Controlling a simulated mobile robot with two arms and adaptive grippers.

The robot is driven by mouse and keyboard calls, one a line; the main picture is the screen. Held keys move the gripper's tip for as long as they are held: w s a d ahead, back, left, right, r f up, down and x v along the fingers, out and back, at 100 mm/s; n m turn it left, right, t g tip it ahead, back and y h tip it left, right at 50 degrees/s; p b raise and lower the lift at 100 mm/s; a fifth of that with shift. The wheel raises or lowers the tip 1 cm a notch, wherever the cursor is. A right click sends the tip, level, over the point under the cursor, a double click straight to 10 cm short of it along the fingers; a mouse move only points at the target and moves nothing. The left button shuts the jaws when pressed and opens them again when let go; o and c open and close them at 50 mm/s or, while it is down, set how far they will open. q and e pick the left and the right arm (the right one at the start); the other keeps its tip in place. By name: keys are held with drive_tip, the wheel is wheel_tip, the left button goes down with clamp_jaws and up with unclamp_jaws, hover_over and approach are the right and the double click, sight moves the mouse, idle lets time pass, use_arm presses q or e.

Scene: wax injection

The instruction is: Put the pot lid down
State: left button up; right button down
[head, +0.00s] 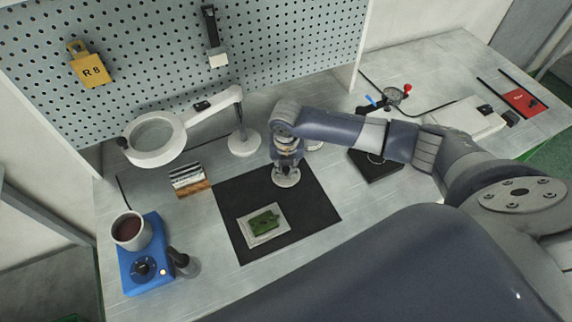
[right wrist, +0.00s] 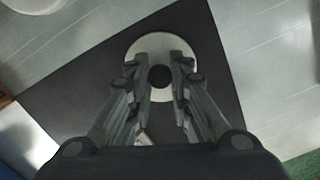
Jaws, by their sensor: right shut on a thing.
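The pot lid (head: 287,181) is a pale round disc with a dark knob, over the far part of the black mat (head: 318,205). My right gripper (head: 286,166) points down at it. In the right wrist view my right gripper (right wrist: 160,70) is shut on the dark knob of the lid (right wrist: 150,44). I cannot tell whether the lid touches the mat or hangs just above it. A pot (head: 117,222) with dark red contents stands uncovered on the blue heater (head: 136,278) at the left. My left gripper is not in view.
A green mould on a pale plate (head: 277,239) lies on the near mat. A magnifier lamp (head: 155,157), a block stack (head: 188,180) and a dark bottle (head: 184,263) stand left. A black plate (head: 373,170) lies right of the mat. The pegboard (head: 150,60) bounds the back.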

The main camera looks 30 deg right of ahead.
sight(286, 179)
drive_tip(key=shift+f, duration=0.1)
drive_tip(key=c, duration=1.5)
unclamp_jaws()
drive_tip(key=shift+o, duration=0.2)
wheel_tip(286, 179, up, 12)
drive_tip(key=s+b, duration=0.1)
drive_tip(key=shift+s+a, duration=0.2)
drive_tip(key=shift+a, duration=0.1)
